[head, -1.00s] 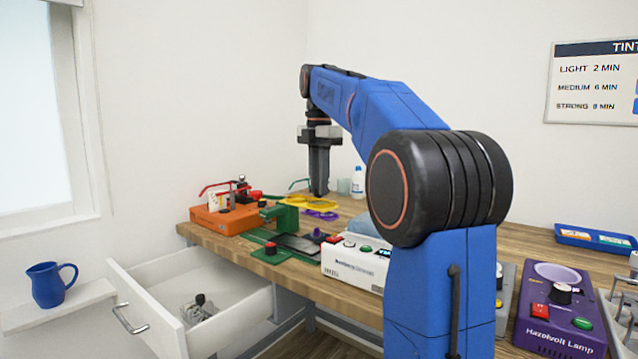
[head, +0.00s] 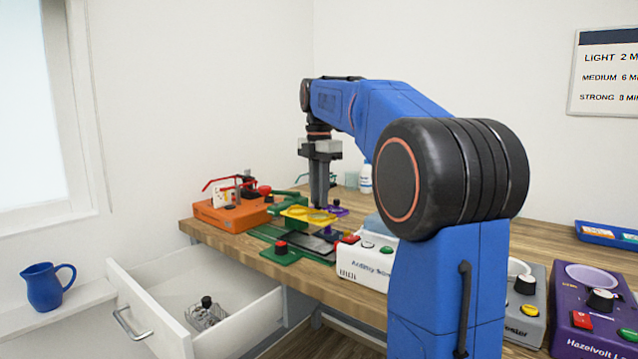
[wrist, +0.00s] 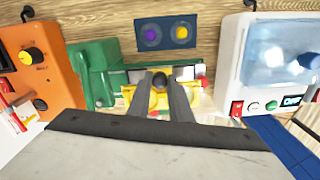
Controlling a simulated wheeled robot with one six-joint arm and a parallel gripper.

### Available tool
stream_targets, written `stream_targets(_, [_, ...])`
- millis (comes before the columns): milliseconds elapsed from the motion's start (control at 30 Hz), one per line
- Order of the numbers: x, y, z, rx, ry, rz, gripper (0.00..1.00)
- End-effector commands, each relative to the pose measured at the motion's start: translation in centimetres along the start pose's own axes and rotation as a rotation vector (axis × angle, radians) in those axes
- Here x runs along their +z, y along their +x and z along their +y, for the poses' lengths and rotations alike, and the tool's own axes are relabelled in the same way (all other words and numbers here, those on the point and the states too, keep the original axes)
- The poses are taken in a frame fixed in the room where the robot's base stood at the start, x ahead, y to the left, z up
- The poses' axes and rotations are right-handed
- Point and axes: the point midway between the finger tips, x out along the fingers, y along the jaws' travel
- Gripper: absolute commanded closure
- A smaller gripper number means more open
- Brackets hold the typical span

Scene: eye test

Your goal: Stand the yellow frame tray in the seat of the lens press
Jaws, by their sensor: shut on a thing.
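The yellow frame tray (head: 297,213) is held by my gripper (head: 319,204), which is shut on it near its right end in the head view. The tray looks roughly level, over or in front of the green lens press (head: 278,251), and hides part of it. In the wrist view the tray (wrist: 130,96) shows yellow around my dark fingertips (wrist: 160,84), beside the green press body (wrist: 97,72). The press's seat is hidden by the tray and my fingers. I cannot tell whether the tray touches the press.
An orange device (head: 232,214) stands left of the press, close by. A white device (head: 368,262) with red and green buttons stands right of it. The drawer (head: 215,310) below the bench is open.

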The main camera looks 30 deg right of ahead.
Motion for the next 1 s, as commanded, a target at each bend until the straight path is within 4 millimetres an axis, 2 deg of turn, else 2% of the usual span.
stream_targets(700, [0.0,5.0,0.0,-0.001,0.0,0.0,1.0])
stream_targets(1000, [0.0,6.5,0.0,0.0,0.0,0.0,1.0])
